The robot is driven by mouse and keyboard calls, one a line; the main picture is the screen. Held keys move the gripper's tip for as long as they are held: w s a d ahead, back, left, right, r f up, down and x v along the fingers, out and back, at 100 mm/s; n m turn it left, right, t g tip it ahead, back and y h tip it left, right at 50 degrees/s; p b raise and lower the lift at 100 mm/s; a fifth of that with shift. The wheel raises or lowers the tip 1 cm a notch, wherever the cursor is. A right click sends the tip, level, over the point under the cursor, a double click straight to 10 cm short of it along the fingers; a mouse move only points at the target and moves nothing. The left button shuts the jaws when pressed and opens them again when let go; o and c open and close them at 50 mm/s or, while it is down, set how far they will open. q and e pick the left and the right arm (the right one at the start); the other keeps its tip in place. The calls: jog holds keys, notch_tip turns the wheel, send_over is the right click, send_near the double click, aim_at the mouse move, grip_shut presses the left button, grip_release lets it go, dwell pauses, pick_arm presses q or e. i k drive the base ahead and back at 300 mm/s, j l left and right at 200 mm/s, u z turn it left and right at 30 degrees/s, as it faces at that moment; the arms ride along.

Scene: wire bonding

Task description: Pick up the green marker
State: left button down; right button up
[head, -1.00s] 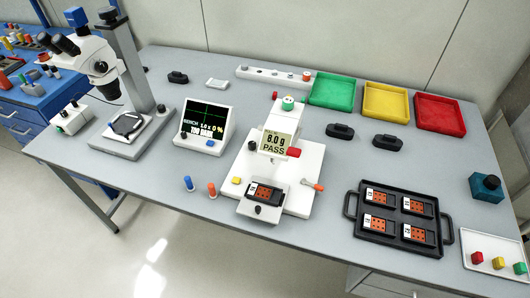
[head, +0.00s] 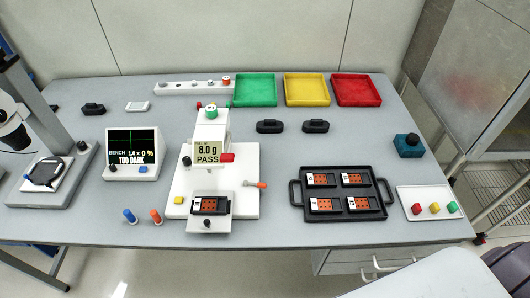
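A small green marker (head: 452,207) stands at the right end of a row on a white tray (head: 424,190) at the right side of the bench. A yellow marker (head: 436,208) and a red marker (head: 417,209) stand to its left on the same tray. Nothing covers the green marker. Neither of my grippers shows in the head view.
A black carrier tray (head: 375,181) holding several orange-and-black modules lies left of the white tray. A teal box with a dark knob (head: 408,145) stands behind it. A white bench machine (head: 245,160) and a small monitor (head: 132,150) stand further left. Green, yellow and red bins line the back.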

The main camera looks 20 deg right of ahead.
aim_at(452, 207)
jog(key=z, duration=0.4)
jog(key=k+z, duration=0.1)
jog(key=z, duration=0.75)
jog(key=l+z, duration=0.1)
jog(key=z, duration=0.35)
jog(key=k+z, duration=0.1)
jog(key=z, duration=0.3)
jog(key=i+l+u, duration=0.1)
jog(key=l, duration=0.2)
jog(key=i+l, duration=0.15)
jog(key=l, duration=0.2)
jog(key=i+l+u, duration=0.15)
jog(key=l, duration=0.15)
jog(key=k, duration=0.05)
